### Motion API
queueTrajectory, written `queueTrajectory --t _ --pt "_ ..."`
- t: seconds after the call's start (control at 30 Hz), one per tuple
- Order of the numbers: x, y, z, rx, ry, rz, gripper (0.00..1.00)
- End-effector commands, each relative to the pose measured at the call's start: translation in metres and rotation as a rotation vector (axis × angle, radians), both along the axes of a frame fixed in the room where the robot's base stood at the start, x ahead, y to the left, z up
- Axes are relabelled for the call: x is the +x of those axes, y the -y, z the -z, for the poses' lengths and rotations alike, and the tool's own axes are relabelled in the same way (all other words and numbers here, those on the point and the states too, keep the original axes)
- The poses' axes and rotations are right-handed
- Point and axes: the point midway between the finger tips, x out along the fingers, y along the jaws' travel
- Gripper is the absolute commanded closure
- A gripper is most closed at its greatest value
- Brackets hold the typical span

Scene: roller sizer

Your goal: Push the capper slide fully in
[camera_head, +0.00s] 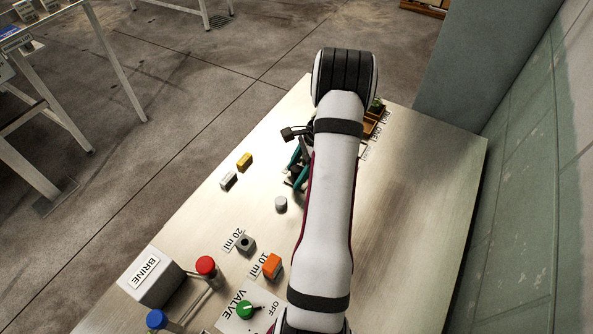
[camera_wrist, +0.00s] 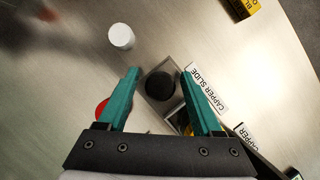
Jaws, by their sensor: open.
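The capper slide (camera_wrist: 158,93) shows in the wrist view as a grey block with a black round knob (camera_wrist: 160,85) on top, its label CAPPER SLIDE (camera_wrist: 207,88) beside it on the right. My gripper (camera_wrist: 160,72) is open, its two teal fingers on either side of the knob, with nothing visibly held. I cannot tell whether the fingers touch the slide or hover above it. In the head view my gripper (camera_head: 297,168) shows only partly at the left of my arm, and the slide is hidden or too small to make out.
A white cylinder (camera_head: 280,204) stands near the gripper; it also shows in the wrist view (camera_wrist: 121,37). A yellow block (camera_head: 244,161) and a white block (camera_head: 229,180) lie by the table's left edge.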

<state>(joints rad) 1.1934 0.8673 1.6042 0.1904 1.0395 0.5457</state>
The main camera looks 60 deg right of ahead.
Motion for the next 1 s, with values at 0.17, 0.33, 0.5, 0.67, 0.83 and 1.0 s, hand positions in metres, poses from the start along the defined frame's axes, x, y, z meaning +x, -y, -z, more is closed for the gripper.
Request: queueTrajectory --t 0.17,0.33,0.5,0.67,0.83,1.0 --pt "0.0 0.0 -0.0003 0.0 0.0 0.0 0.53" --pt "-0.0001 0.0001 -0.0005 0.0 0.0 0.0 0.84" --pt "-0.0001 0.0001 -0.0006 0.0 0.0 0.0 1.0" --pt "-0.0001 0.0001 -0.0007 0.0 0.0 0.0 1.0" --pt "-0.0001 0.0001 -0.0007 0.0 0.0 0.0 1.0" --pt "-0.0002 0.0002 -0.0008 0.0 0.0 0.0 1.0"
